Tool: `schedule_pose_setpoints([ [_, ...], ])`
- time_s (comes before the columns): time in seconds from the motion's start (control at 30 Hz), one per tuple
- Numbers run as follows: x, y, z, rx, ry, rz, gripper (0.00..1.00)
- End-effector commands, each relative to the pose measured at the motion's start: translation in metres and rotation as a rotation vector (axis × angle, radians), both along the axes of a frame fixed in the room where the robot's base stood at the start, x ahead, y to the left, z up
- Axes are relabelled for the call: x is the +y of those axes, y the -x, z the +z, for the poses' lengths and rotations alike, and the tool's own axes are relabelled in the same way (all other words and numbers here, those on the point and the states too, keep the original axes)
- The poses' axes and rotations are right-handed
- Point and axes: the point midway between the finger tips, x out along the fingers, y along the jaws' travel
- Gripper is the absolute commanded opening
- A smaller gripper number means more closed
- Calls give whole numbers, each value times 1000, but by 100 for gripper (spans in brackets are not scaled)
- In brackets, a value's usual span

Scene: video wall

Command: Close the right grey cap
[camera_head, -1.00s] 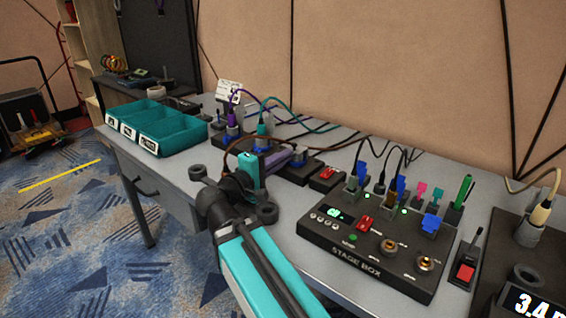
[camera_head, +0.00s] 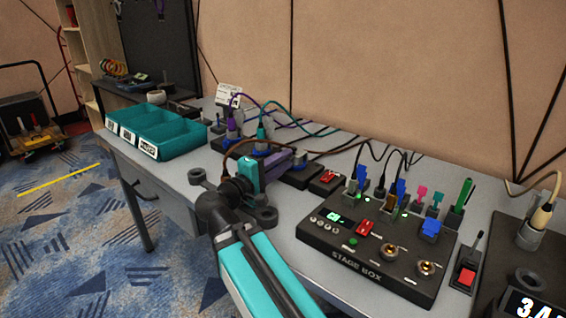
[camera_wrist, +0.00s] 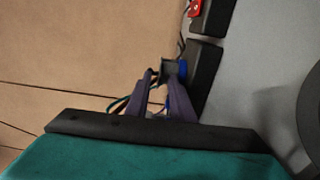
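My gripper (camera_head: 298,158), with a teal body and purple fingers, is over the middle of the table, left of the stage box. In the wrist view my gripper (camera_wrist: 161,84) has its two fingers apart, with wall and cables showing between them. A small grey cap (camera_wrist: 169,69) with a blue part beside it (camera_wrist: 182,69) is at the fingertips. I cannot tell whether the fingers touch it. Several more grey and blue parts stand on the stage box (camera_head: 365,262); I cannot tell which is the right grey cap.
Teal bins (camera_head: 160,135) stand at the left of the table. Low dark boxes, one with a red switch (camera_head: 328,177), sit right of my gripper. Loose cables run along the wall. A dark device with a display (camera_head: 525,303) is at the right.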

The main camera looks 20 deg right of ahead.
Motion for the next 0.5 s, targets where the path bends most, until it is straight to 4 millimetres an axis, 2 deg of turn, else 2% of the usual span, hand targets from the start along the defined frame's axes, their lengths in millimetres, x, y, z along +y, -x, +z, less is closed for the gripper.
schedule_pose_setpoints([
  [0.5, 15, 9, -3, -2, 0, 2, 22],
])
